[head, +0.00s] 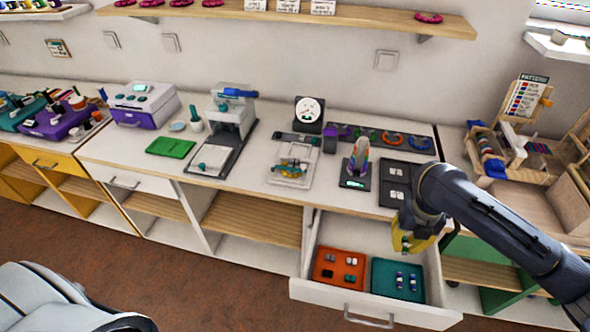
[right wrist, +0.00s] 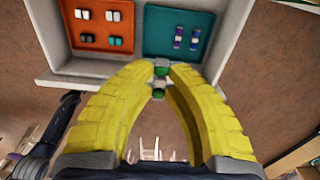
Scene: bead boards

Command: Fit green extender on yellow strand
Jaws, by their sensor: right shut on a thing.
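My right gripper (head: 405,246) is above the right side of the open drawer. In the right wrist view its yellow fingers (right wrist: 160,80) are shut on a small green piece (right wrist: 160,70), which looks like the green extender. Green shows on both sides of the fingertips; the rest of it is hidden. A small white board (head: 292,180) on the counter holds a yellow and teal thing (head: 292,165), possibly the yellow strand, but it is too small to be sure. My left gripper is not in view.
A press (head: 232,115) and a black display stand (head: 356,183) stand on the counter.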

